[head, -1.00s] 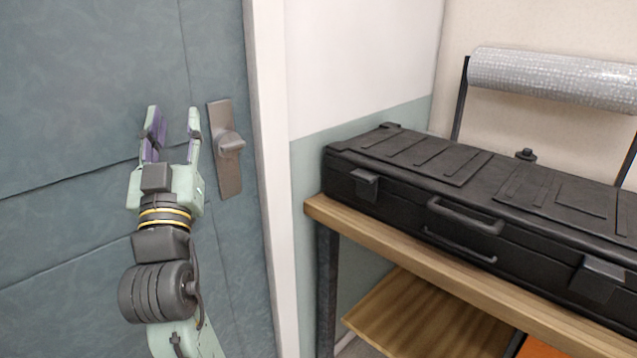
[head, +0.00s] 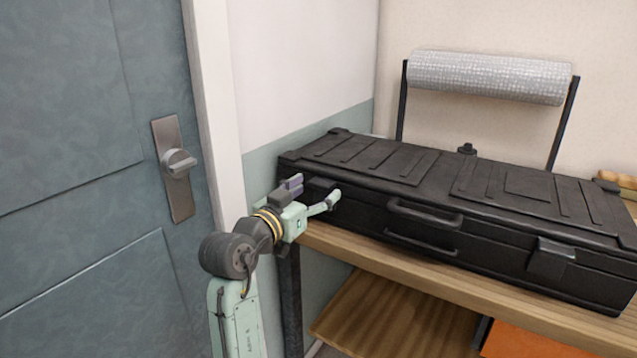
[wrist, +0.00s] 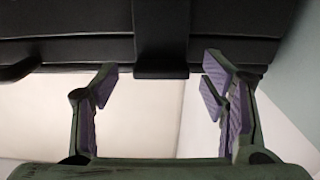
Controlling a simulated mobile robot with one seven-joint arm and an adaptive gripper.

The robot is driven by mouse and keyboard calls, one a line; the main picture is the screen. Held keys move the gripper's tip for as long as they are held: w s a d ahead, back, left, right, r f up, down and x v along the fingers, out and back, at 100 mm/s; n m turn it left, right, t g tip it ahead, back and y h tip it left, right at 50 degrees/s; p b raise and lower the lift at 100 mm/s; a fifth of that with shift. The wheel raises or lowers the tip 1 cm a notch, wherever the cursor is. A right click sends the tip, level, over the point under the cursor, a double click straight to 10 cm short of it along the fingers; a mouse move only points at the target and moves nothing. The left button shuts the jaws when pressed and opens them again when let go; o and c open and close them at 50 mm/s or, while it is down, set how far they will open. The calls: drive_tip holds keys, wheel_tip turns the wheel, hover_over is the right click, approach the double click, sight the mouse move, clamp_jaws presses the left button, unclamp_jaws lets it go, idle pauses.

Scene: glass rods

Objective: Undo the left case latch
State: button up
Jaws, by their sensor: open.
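The black case (head: 410,175) lies closed on the wooden bench. Its left latch is a dark block on the front face, partly hidden by my gripper in the head view. In the wrist view the left latch (wrist: 161,36) stands at the top centre, its lower edge near the level of the fingertips. My gripper (head: 314,190) is open and empty at the case's front left corner. In the wrist view my gripper (wrist: 160,76) has one finger to each side of the latch, with gaps on both sides. I see no clear contact.
The case's handle (head: 425,214) and right latch (head: 553,252) are farther right along the front. The wooden bench (head: 400,262) runs beneath. A door with a metal handle (head: 179,164) stands at left. A silvery roll (head: 490,76) on a stand is behind the case.

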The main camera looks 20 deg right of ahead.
drive_tip(key=shift+x, duration=1.3)
drive_tip(key=shift+c, duration=0.3)
clamp_jaws()
